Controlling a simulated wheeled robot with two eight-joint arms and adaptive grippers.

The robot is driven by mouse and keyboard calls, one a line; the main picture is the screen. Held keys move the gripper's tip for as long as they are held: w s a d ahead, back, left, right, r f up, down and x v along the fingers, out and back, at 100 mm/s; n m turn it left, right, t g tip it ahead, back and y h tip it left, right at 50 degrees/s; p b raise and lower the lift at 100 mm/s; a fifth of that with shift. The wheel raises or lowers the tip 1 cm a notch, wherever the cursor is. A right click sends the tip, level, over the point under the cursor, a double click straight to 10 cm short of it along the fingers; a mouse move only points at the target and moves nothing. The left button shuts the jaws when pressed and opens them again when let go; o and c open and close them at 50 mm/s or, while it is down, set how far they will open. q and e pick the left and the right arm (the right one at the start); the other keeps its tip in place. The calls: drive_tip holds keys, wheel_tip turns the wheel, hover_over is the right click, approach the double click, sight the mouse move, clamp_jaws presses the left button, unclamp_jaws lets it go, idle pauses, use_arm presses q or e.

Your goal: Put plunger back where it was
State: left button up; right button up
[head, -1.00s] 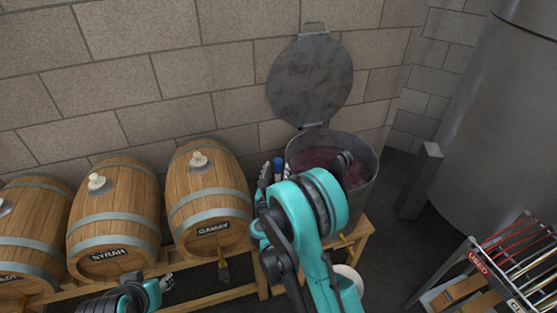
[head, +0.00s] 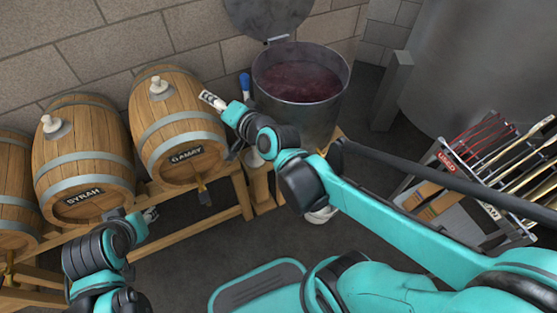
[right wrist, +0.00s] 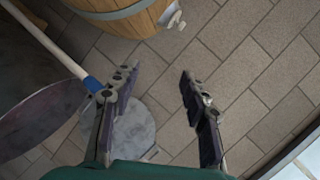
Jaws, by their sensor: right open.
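A tool with a blue handle end (head: 245,85), which looks like the plunger, stands between the Gamay barrel and the open vat (head: 318,92). My right gripper (head: 211,98) is open and empty in front of the Gamay barrel's upper right, left of the blue handle. In the right wrist view a pale pole with a blue section (right wrist: 93,84) passes beside the left finger, outside the gap of my gripper (right wrist: 160,82). My left gripper (head: 150,215) is low in front of the barrels; its fingers are too small to judge.
The Gamay barrel (head: 178,125) and Syrah barrel (head: 82,160) lie on a wooden stand (head: 228,205). The vat holds dark red must. A rack (head: 480,215) with a red "USED" label and several rods stands at right, by a steel tank (head: 470,65).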

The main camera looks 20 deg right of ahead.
drive_tip(key=s+d+f+n+g+h, duration=0.2)
drive_tip(key=s+d+f+n+g, duration=0.1)
drive_tip(key=s, duration=0.5)
drive_tip(key=s+d+f+n+g+h, duration=0.2)
drive_tip(key=s+d+f+n, duration=0.4)
drive_tip(key=s, duration=0.3)
drive_tip(key=shift+d+f+g, duration=0.15)
drive_tip(key=shift+d+g, duration=0.1)
drive_tip(key=shift+g, duration=0.65)
